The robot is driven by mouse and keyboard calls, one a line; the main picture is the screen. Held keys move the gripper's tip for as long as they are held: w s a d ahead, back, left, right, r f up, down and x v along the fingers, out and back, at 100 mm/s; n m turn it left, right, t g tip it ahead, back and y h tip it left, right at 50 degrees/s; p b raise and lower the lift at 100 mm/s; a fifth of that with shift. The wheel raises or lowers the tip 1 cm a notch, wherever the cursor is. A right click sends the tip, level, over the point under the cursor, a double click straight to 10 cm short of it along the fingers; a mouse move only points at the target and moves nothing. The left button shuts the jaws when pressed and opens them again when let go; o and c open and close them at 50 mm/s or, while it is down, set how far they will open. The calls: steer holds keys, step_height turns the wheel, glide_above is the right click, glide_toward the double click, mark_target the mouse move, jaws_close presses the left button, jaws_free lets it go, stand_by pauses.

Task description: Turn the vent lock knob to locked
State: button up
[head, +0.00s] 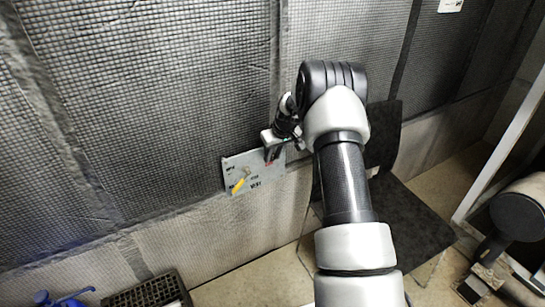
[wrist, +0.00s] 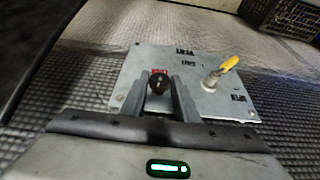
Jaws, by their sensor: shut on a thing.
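A grey metal panel (head: 233,164) is mounted on the padded wall and also shows in the wrist view (wrist: 140,62). A small black knob (wrist: 158,84) with a red mark behind it sits on the panel. My gripper (wrist: 160,88) has one finger on each side of this knob and is shut on it. In the head view my gripper (head: 272,154) reaches the panel's upper right part and hides most of the knob. A lever with a yellow handle (wrist: 229,64) stands on the same panel, to the right of my fingers in the wrist view and apart from them.
The yellow lever (head: 238,186) is close to my gripper on the panel. A black crate (head: 148,292) and a blue object (head: 66,300) are at the lower left. A dark chair-like thing (head: 415,215) stands on the floor behind my arm.

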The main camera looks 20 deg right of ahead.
steer(key=y, duration=0.1)
steer(key=y+b, duration=0.1)
steer(key=d+y, duration=0.1)
steer(key=shift+w+f+m+g+b, duration=0.1)
steer(key=shift+f+m+g+b, duration=0.2)
steer(key=shift+m, duration=0.1)
steer(key=y+b, duration=0.2)
steer(key=y, duration=0.1)
steer(key=shift+d+f+m, duration=0.15)
steer(key=shift+f+m, duration=0.1)
steer(key=shift+m, duration=0.05)
steer(key=y+b, duration=0.2)
steer(key=b, duration=0.1)
steer(key=shift+d+r, duration=0.1)
steer(key=shift+m+g+y+b, duration=0.35)
steer(key=shift+y+b, duration=0.25)
steer(key=shift+b, duration=0.2)
steer(key=o, duration=1.1)
steer(key=shift+r, duration=0.1)
steer(key=shift+c, duration=0.2)
step_height(320, 180, up, 10)
steer(key=p, duration=0.3)
